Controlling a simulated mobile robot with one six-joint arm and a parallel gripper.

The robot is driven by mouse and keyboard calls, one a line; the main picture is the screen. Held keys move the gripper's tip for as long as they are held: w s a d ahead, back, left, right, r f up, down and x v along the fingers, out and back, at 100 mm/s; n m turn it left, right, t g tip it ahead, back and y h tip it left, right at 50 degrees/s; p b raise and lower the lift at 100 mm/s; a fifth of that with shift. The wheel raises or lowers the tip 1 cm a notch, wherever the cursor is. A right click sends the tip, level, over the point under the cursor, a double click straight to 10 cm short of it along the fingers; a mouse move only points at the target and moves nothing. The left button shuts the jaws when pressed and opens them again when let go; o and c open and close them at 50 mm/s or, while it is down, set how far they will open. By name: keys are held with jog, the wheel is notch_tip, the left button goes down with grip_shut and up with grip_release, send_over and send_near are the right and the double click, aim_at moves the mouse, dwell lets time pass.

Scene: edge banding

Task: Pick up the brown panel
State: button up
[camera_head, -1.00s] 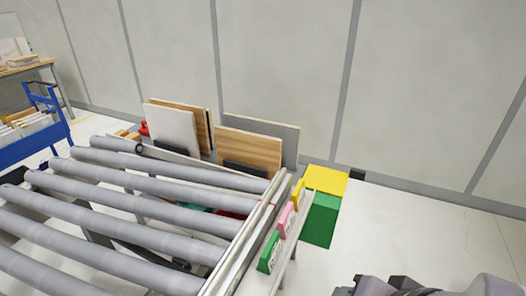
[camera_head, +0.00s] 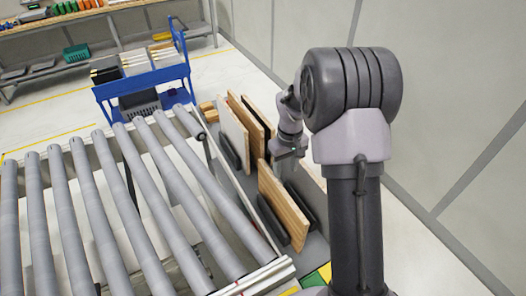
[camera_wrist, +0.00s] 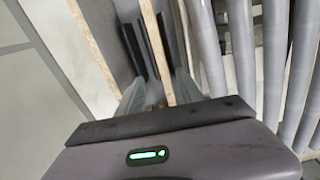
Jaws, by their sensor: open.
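A brown wood-faced panel (camera_head: 283,207) stands on edge in a black holder beside the rollers in the head view. Farther back, another wood-toned panel (camera_head: 247,117) stands between a paler panel (camera_head: 232,135) and a dark one. My gripper (camera_head: 288,168) points down near the far end of the front brown panel. In the wrist view my gripper (camera_wrist: 157,92) has its pale fingers apart. A thin panel edge (camera_wrist: 155,45) runs down toward the space between them. I cannot tell whether the panel is between the fingertips or which panel it is; contact is not clear.
The roller conveyor (camera_head: 135,175) fills the left and runs close to the panels. In the wrist view another upright panel edge (camera_wrist: 92,45) stands left of the fingers. A blue cart (camera_head: 145,85) is beyond, and the wall is at right.

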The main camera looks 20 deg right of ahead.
aim_at(280, 199)
jog(key=f, duration=1.3)
jog(key=w+f, duration=0.1)
jog(key=f, duration=0.5)
jog(key=shift+a+f, duration=0.2)
grip_shut()
jog(key=shift+r, duration=0.1)
